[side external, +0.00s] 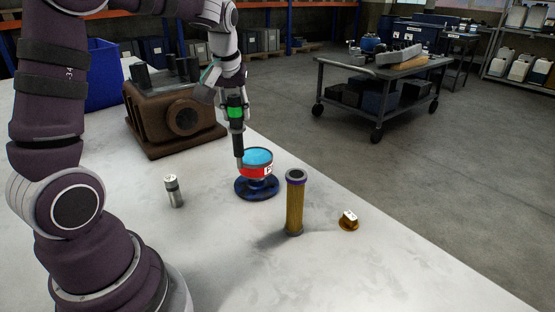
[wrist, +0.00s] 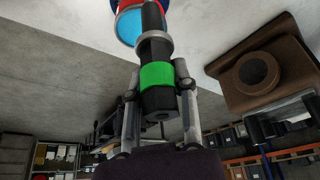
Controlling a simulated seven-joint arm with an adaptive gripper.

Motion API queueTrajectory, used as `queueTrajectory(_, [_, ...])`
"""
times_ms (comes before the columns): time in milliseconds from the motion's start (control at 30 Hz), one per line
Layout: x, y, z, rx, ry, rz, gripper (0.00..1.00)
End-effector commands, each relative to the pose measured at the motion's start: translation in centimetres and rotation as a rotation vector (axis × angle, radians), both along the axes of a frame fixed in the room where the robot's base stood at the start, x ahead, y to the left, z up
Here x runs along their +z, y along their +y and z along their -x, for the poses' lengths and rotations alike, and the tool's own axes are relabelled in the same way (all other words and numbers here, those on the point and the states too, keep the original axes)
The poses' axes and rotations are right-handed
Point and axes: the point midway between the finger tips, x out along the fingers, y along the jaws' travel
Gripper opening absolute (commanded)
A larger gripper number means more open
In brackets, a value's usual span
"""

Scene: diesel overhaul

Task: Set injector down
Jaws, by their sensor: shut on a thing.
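The injector (side external: 237,112) is a dark cylinder with a bright green band. My gripper (side external: 234,124) is shut on it around the banded part and holds it nearly upright, narrow end down. In the wrist view the injector (wrist: 157,75) lies between the two grey fingers of my gripper (wrist: 158,84), and its far end overlaps the blue-topped can. In the side view its lower end is at the left edge of the red can (side external: 256,164). I cannot tell whether they touch.
The can stands on a dark blue round base (side external: 257,188). A silver cylinder (side external: 174,192), a yellow tube (side external: 295,205) and a small brass part (side external: 349,220) stand on the pale table (side external: 220,270). A brown engine block (side external: 170,117) is behind, left. The table's right edge is near.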

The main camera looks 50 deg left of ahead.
Motion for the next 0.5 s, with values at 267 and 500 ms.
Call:
queueTrajectory(267, [0.8, 6.1, 1.3, 0.330, -0.001, -0.001, 0.00])
queueTrajectory(500, [1.3, 14.0, 3.1, 0.263, 0.002, -0.002, 0.00])
